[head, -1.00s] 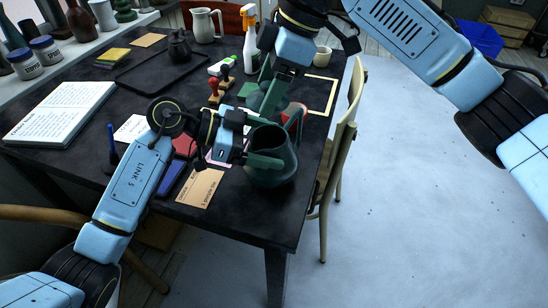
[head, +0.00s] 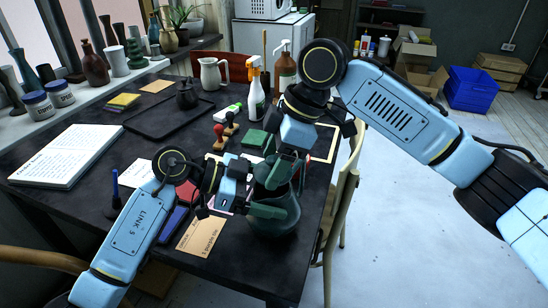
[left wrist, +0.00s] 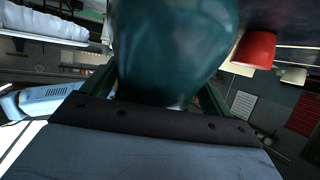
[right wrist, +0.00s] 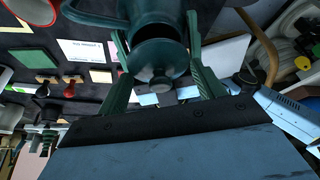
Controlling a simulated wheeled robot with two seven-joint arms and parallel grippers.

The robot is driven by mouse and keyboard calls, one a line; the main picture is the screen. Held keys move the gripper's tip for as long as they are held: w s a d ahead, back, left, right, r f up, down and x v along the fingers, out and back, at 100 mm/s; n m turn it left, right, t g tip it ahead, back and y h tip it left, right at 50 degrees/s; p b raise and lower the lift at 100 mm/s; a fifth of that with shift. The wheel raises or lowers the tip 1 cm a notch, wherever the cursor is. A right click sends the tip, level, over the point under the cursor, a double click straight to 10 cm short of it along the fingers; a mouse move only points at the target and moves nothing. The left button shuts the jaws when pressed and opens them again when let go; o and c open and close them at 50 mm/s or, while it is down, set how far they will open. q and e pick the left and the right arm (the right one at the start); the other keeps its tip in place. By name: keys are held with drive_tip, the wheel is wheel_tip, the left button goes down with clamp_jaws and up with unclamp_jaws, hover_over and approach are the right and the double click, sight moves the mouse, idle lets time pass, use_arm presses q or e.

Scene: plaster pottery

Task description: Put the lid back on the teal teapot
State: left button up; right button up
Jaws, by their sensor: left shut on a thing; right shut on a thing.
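The teal teapot (head: 274,224) is near the right edge of the dark table and looks upright. My left gripper (head: 268,192) is shut around its body, one finger across the near side; the teapot body (left wrist: 175,45) fills the space between its fingers in the left wrist view. My right gripper (head: 284,172) is at the teapot's top, above my left one. In the right wrist view it is shut on the round teal lid (right wrist: 156,58), whose knob faces the camera. The teapot (right wrist: 150,12) is just beyond the lid. Whether lid and rim touch is hidden.
A red mug (right wrist: 32,10) stands close to the teapot. Stamps (head: 219,138), spray bottles (head: 256,95), a black tray (head: 160,125) and an open book (head: 68,155) are on the table (head: 95,205). A chair (head: 343,195) is at its right side.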

drive_tip(key=shift+f, duration=0.9)
drive_tip(key=shift+f, duration=0.7)
drive_tip(key=o, duration=1.1)
drive_tip(key=v, duration=1.2)
